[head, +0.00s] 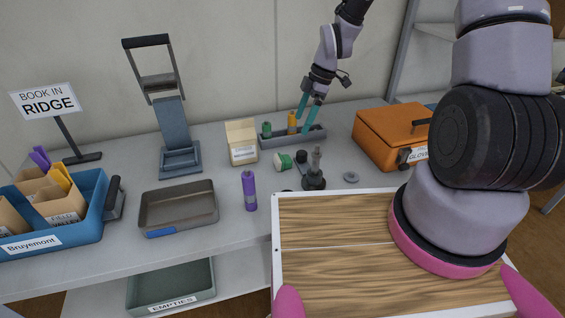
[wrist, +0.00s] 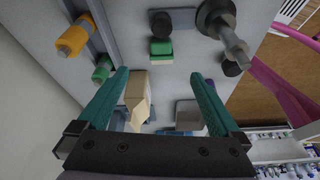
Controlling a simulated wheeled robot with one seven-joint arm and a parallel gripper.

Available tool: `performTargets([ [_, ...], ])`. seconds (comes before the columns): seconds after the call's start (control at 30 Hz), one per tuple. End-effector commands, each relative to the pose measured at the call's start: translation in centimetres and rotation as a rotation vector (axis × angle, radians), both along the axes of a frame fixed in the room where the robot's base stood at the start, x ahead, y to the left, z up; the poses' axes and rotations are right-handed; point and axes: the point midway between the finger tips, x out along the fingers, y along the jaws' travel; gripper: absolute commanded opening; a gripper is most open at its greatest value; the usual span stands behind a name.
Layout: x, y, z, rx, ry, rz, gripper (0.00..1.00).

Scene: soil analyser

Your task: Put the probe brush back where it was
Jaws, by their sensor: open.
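I cannot tell for sure which object is the probe brush. A grey rack (head: 311,137) at the back of the bench holds an upright orange-topped piece (head: 291,123) and a green piece (head: 266,129). In the wrist view these are the orange piece (wrist: 75,37) and the green piece (wrist: 102,69), left of my fingers. A green-and-white piece (head: 283,161) lies on the bench in front of the rack. My gripper (head: 308,117) is above the rack, its teal fingers apart; in the wrist view the gap between its fingers (wrist: 160,77) holds nothing.
A dark stand with an upright rod (head: 314,172) is in front of the rack. A cardboard box (head: 242,142) stands left of it, a purple bottle (head: 249,190) nearer. An orange case (head: 385,137) is at right; an empty grey tray (head: 180,207) is at left.

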Motion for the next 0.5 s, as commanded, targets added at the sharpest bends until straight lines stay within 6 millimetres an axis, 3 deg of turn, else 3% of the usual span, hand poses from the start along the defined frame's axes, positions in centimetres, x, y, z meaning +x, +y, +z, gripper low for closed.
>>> performTargets([
  [0.1,-0.4,1.3,-2.4,0.038,0.004,0.092,1.00],
  [0.37,-0.8,2.7,-4.9,0.067,-0.002,0.163,1.00],
  [0.5,-1.1,3.5,-7.1,0.066,-0.001,0.162,1.00],
])
